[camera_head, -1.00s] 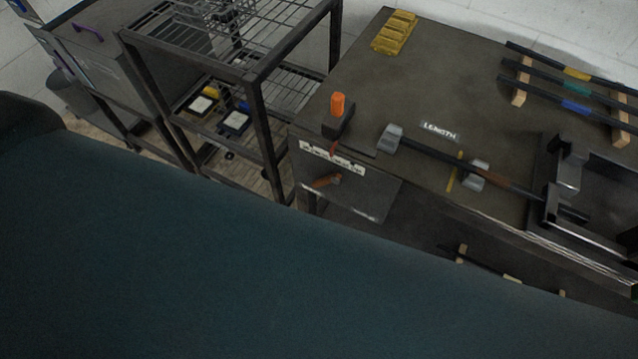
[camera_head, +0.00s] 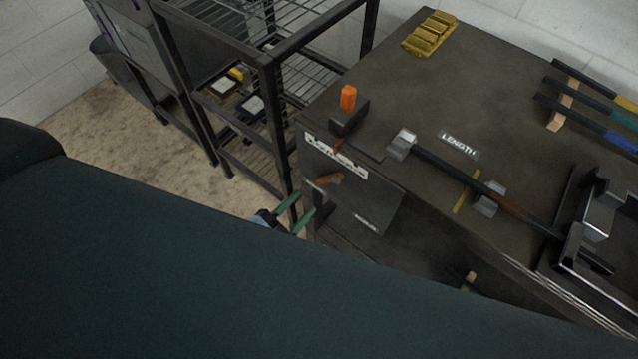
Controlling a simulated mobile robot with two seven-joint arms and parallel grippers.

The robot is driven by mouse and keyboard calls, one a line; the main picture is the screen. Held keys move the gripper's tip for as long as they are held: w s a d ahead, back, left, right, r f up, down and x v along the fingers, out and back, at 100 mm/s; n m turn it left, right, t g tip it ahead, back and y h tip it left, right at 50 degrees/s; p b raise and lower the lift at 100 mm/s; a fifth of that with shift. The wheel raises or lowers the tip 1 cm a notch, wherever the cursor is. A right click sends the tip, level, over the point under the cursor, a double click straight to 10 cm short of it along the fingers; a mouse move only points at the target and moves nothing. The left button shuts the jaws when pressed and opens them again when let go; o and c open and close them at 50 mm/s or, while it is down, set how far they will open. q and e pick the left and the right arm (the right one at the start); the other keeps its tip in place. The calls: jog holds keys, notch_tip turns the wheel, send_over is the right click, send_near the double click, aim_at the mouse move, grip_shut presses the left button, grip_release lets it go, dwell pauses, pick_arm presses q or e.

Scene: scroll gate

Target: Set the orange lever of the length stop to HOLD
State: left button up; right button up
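The orange lever (camera_head: 330,179) sits on the dark front panel (camera_head: 370,200) of the workbench, pointing left and slightly down. A small label lies low on that panel, too small to read, so I cannot tell the lever's marked setting. The length stop's dark block (camera_head: 346,119) with an upright orange knob (camera_head: 348,97) stands on the bench corner above the lever. My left gripper (camera_head: 302,207) is open, its two green fingers apart and empty, just below and left of the lever, not visibly touching it. My dark body hides the rest of that arm. My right gripper is out of view.
A white scale strip (camera_head: 336,156) runs along the bench edge above the lever. A metal wire rack (camera_head: 268,80) stands close on the left. Yellow blocks (camera_head: 430,34) sit at the back.

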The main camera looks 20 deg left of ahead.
aim_at(323, 182)
pick_arm(q)
jog(key=x, duration=0.7)
jog(key=shift+w+d, duration=0.15)
jog(key=shift+w, duration=0.05)
jog(key=shift+c, duration=0.2)
grip_shut()
